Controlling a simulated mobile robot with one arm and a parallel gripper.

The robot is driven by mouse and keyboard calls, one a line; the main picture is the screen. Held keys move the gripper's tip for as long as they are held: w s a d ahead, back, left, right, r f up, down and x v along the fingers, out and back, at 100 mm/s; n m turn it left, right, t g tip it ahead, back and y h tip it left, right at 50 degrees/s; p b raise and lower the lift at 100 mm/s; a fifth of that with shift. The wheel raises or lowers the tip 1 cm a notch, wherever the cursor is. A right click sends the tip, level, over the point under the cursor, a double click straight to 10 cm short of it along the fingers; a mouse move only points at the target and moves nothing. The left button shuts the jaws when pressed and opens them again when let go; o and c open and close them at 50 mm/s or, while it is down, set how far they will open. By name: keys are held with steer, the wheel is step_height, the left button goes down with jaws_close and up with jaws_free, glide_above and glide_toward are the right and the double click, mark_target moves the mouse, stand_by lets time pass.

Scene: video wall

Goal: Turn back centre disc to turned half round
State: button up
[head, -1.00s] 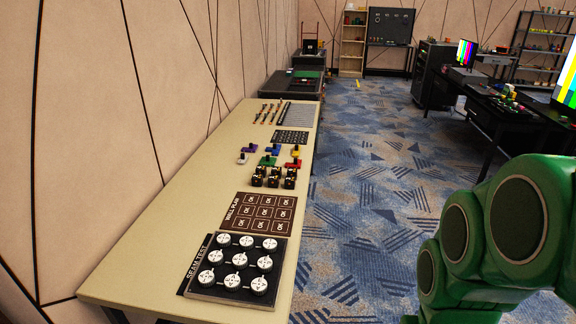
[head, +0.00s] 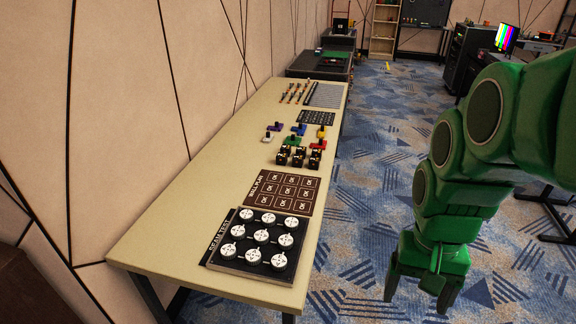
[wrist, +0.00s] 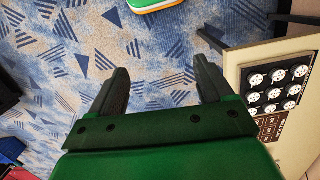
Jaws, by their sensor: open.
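The black disc board (head: 208,263), lettered along its wall side, lies flat near the close end of the long table. It bears three rows of white discs with dark markings. The middle disc of the wall-side row (head: 237,231) is uncovered; its exact marking is too small to read. My gripper (head: 418,295) hangs fingers-down over the carpet, right of the table and clear of the board. In the wrist view, its two dark fingers (wrist: 166,72) are spread with nothing between them. The board (wrist: 252,88) shows there at the right edge.
The beige table (head: 182,212) runs along the panelled wall. Behind the board lie a brown card panel (head: 261,200), black blocks (head: 298,157) and coloured knobs. Open carpet (head: 365,215) lies right of the table. A striped screen (head: 507,38) stands far right.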

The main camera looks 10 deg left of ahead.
steer(key=w+a+m, duration=0.1)
steer(key=w+a, duration=0.6)
steer(key=w, duration=0.7)
steer(key=m+t, duration=0.2)
steer(key=m, duration=0.1)
glide_toward(238, 230)
steer(key=shift+w+d+f, duration=0.1)
steer(key=shift+d+f, duration=0.1)
steer(key=shift+d, duration=0.15)
steer(key=shift+a+f, duration=0.25)
steer(key=shift+f, duration=3.9)
